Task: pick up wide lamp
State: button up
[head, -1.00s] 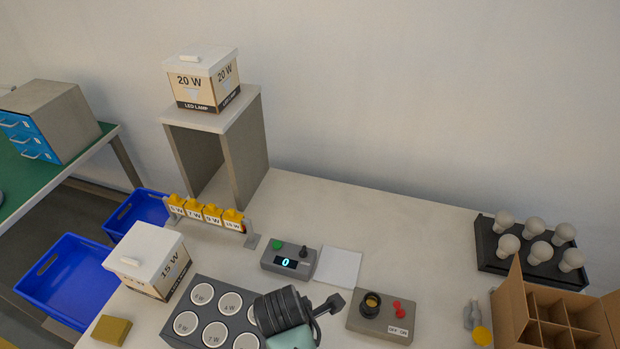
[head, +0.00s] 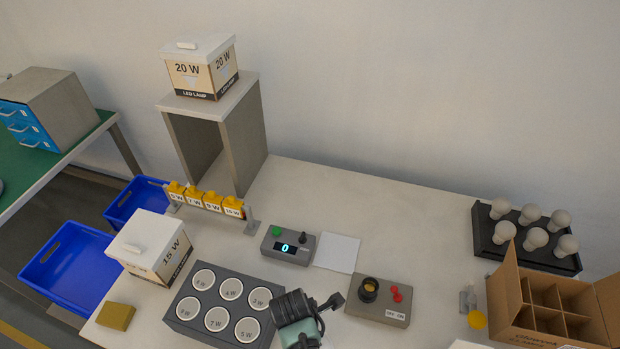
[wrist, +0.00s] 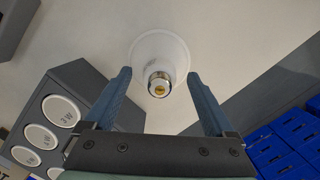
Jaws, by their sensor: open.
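The wide lamp (wrist: 160,58) shows in the wrist view as a white flared cone with a metal screw base and a brass tip facing my camera. It stands over the pale tabletop, between and slightly beyond the fingertips. My gripper (wrist: 158,74) is open, with one blue-grey finger on each side of the lamp and no clear contact. In the head view only my dark wrist shows at the bottom centre; the fingers and the wide lamp are not seen there.
A grey block (head: 182,309) with several labelled round holes lies beside my wrist. A grey socket box (head: 385,313) and an open cardboard box (head: 510,285) stand to the right. A lidded 15 W box (head: 140,233) is at left. The table's back middle is clear.

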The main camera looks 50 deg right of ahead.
grip_shut()
dwell(0.3)
jog(key=shift+r, duration=0.2)
